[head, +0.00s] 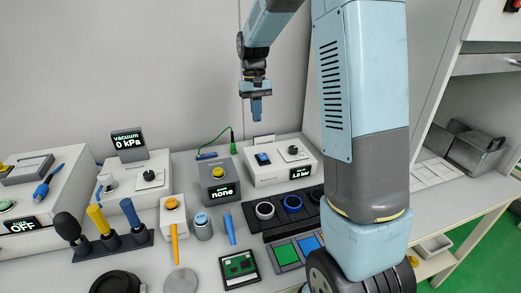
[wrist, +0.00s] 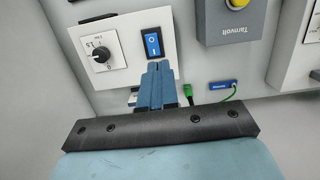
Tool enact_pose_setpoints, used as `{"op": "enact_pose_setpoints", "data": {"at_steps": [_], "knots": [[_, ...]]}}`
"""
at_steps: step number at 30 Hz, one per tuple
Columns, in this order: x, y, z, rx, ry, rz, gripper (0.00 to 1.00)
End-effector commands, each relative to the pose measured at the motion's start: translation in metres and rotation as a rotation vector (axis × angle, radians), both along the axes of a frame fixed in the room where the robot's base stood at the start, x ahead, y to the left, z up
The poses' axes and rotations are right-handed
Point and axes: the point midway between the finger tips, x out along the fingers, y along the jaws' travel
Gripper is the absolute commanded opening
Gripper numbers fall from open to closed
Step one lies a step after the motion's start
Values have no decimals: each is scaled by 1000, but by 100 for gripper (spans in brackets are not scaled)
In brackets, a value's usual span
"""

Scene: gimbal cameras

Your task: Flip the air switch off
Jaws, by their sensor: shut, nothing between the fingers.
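The air switch is a blue rocker (head: 262,158) on the sloped top of a white box (head: 283,178) at the back of the bench. A black knob (head: 293,150) sits beside it, and the box's display (head: 300,173) seems to read 1.0 bar. In the wrist view the rocker (wrist: 152,44) carries white marks, with the knob (wrist: 102,54) to its left. Which way the rocker is tilted is not clear. My gripper (head: 256,117) hangs above the box, fingers down, shut and empty, apart from the switch. Its blue fingertips (wrist: 158,68) appear just below the rocker in the wrist view.
A grey box (head: 219,184) with a yellow button stands left of the white box. A green plug and cable (head: 232,140) rise behind them. A dark holder with rings (head: 283,213) lies in front. The wall is close behind.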

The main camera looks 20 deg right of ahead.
Motion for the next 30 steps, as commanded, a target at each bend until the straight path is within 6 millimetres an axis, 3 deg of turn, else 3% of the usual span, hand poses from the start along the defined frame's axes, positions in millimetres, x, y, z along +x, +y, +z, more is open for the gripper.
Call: {"op": "enact_pose_setpoints", "data": {"at_steps": [14, 30], "knots": [[-1, -16, -8, 0, 2, -26, 0], [-15, -16, -96, 0, 4, -27, 0]]}}
